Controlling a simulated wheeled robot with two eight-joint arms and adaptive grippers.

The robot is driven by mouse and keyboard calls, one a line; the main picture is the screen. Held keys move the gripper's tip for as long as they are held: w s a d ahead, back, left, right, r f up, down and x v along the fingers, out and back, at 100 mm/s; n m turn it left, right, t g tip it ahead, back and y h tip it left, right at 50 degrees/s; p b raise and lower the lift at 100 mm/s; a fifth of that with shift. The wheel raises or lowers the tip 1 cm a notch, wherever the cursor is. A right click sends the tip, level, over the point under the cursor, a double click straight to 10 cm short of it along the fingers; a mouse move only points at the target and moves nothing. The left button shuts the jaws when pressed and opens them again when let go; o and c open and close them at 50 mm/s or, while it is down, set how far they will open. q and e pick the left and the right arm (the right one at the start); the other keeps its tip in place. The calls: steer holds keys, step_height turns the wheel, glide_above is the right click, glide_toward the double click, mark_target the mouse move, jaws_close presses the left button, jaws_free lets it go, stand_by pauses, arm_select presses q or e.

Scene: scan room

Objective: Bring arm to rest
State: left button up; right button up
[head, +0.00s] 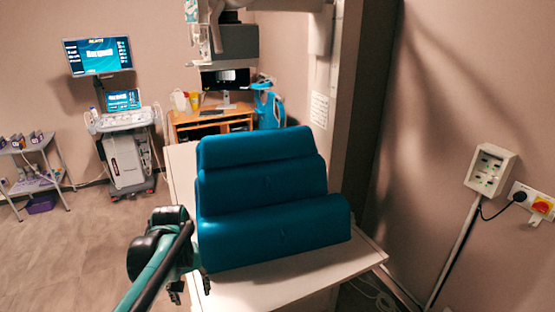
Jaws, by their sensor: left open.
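My left arm comes in from the bottom left, and its gripper (191,286) points down at the left edge of the white table (270,290). The gripper is open and partly hidden behind my own wrist. I see nothing between its fingers. The teal bolster cushions (262,190) lie on the table just right of my wrist, one behind another. I cannot tell whether the wrist touches the nearest cushion. My right gripper is not in view.
An ultrasound cart (128,155) and a grey shelf trolley (35,170) stand at the back left. A wooden desk (190,122) is behind the table. A wall socket box (490,168) is at right. The floor at left is clear.

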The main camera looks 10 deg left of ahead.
arm_select(q)
steer(key=s+d+m+t, duration=0.6)
steer(key=s+d+t, duration=0.1)
steer(key=s+d, duration=0.3)
steer(key=shift+s+d+f+b, duration=0.2)
steer(key=shift+d+f+b, duration=0.05)
steer(key=shift+f+b, duration=0.15)
